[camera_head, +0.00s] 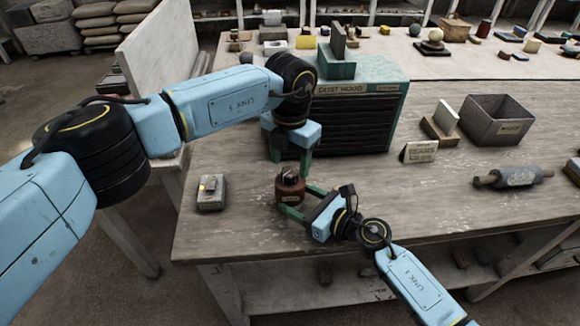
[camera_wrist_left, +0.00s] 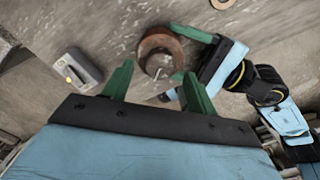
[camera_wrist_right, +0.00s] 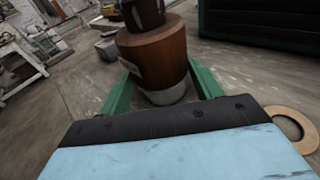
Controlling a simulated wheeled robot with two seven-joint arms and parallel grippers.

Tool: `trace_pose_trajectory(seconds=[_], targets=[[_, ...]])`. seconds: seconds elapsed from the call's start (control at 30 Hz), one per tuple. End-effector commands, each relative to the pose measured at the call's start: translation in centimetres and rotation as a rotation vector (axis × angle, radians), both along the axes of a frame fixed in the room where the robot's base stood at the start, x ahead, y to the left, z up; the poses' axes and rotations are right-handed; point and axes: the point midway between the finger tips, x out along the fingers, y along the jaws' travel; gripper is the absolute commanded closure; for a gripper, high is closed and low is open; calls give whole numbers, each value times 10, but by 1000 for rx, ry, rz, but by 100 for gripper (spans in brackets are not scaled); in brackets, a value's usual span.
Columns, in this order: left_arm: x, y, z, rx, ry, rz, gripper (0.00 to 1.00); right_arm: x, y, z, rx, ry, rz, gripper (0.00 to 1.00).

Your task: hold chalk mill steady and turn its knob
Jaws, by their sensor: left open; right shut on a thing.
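The chalk mill (camera_head: 289,190) is a small reddish-brown turned body with a dark top and a pale label, upright near the table's front edge. It also shows in the left wrist view (camera_wrist_left: 158,50) and, close up, in the right wrist view (camera_wrist_right: 152,58). My right gripper (camera_wrist_right: 164,88) is shut on the mill's lower body, with one green finger on each side. My left gripper (camera_head: 291,164) is open and empty above the mill, fingers pointing down and spread either side of its top. The knob's details are hard to make out.
A grey box with a small yellow light (camera_head: 211,194) lies left of the mill. The dark-fronted dust hood (camera_head: 350,118) stands behind. Further right are a label card (camera_head: 430,151), an open grey bin (camera_head: 497,119) and a roller (camera_head: 514,177). Table front right is clear.

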Motion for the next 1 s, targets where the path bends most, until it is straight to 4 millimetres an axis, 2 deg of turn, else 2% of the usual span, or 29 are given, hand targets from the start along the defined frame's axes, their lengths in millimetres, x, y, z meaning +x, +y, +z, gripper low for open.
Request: trace_pose_trajectory(seconds=[0.1,0.2,0.53,0.87,0.9,1.0], targets=[[0,0,-16,-1,2,0,42,0,0,-1,0,1,0,59],[0,0,-23,-1,2,1,42,0,0,-1,0,1,0,59],[0,0,-26,-1,0,1,42,0,0,-1,0,1,0,59],[0,0,-25,-1,0,1,84,0,0,-1,0,2,1,59],[0,0,-25,-1,0,1,87,0,0,-1,0,2,1,59],[0,0,-25,-1,0,-2,87,0,0,-1,0,2,1,59]])
